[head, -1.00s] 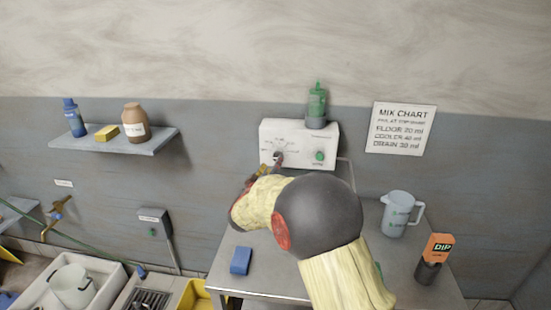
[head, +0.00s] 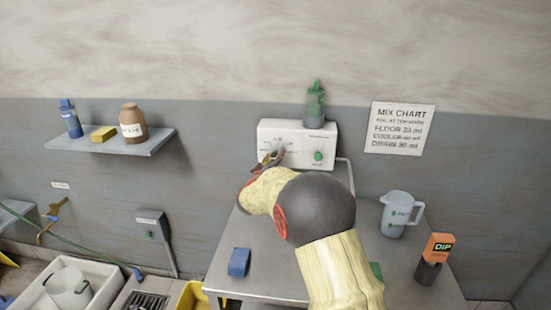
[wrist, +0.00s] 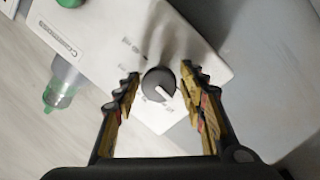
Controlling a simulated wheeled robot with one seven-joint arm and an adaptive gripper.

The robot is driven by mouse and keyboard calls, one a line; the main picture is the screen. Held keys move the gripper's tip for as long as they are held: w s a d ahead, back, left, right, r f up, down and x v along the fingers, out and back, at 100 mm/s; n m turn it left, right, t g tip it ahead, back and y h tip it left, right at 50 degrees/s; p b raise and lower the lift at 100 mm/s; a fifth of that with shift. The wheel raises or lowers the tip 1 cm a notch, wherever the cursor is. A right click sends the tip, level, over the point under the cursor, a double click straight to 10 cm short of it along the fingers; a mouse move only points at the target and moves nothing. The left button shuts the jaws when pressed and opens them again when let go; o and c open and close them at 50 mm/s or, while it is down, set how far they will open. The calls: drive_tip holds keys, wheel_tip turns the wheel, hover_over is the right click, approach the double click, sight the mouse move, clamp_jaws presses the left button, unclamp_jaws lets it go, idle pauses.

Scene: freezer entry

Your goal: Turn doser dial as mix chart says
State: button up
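The doser (head: 300,135) is a white box on the wall above the steel table. Its dark round dial (wrist: 159,84) with a white pointer mark shows in the wrist view. My gripper (wrist: 160,88) is open, with one finger on each side of the dial; I cannot tell whether either finger touches it. In the head view my gripper (head: 272,157) is at the doser's left part and partly hides the dial. The mix chart (head: 400,127) hangs to the right and reads floor 20 ml, cooler 40 ml and drain 30 ml.
A green bottle (head: 315,104) stands on top of the doser, and a green button (head: 318,156) is on its front. A measuring jug (head: 398,213), a blue sponge (head: 239,262) and an orange DIP holder (head: 437,250) are on the table (head: 265,280).

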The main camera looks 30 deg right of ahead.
drive_tip(key=c, duration=0.9)
